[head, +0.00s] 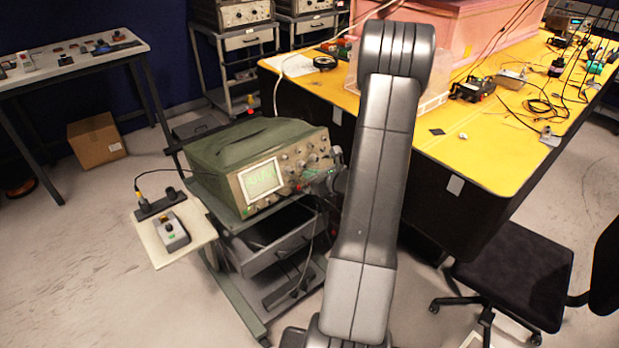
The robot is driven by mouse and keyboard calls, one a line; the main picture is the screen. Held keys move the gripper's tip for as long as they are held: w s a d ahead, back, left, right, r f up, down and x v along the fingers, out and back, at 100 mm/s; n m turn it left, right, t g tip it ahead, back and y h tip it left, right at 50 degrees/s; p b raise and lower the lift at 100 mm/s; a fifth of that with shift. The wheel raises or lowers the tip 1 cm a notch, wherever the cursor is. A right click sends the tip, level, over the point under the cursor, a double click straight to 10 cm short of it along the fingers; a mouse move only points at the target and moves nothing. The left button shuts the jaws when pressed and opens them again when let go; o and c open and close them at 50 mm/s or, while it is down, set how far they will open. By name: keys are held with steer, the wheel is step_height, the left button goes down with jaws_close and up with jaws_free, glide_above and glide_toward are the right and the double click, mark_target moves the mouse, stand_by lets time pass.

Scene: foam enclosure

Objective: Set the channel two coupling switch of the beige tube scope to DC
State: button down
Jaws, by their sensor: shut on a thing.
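The beige tube scope (262,182) has a green cover and a beige front panel with a lit greenish screen and several knobs. It sits on a grey cart left of my arm. My gripper (318,183) is small and dark here, at the right part of the scope's front panel, partly hidden by my arm. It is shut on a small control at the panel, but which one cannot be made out. The channel two coupling switch and its position are too small to tell, and the gripper covers that part of the panel.
A side shelf (150,240) with a small grey box (172,232) adjoins the cart (245,275). A yellow-topped bench (480,150) with cables and tools stands at right, with a black chair (515,270) before it. A cardboard box (96,141) lies at left. Floor at lower left is clear.

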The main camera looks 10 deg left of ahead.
steer(key=c, duration=1.6)
jaws_free()
steer(key=shift+w+d, duration=0.2)
steer(key=shift+o, duration=0.2)
steer(key=shift+s, duration=0.1)
steer(key=v, duration=1.3)
steer(key=shift+s+d+r+b, duration=0.2)
steer(key=shift+d+r+b, duration=0.1)
steer(key=shift+b, duration=0.15)
steer(key=shift+a, duration=0.1)
steer(key=x, duration=0.7)
steer(key=p+x, duration=0.1)
steer(key=x, duration=0.5)
steer(key=shift+s+a+f+p, duration=0.15)
steer(key=shift+a+f+p, duration=0.15)
steer(key=shift+a, duration=0.25)
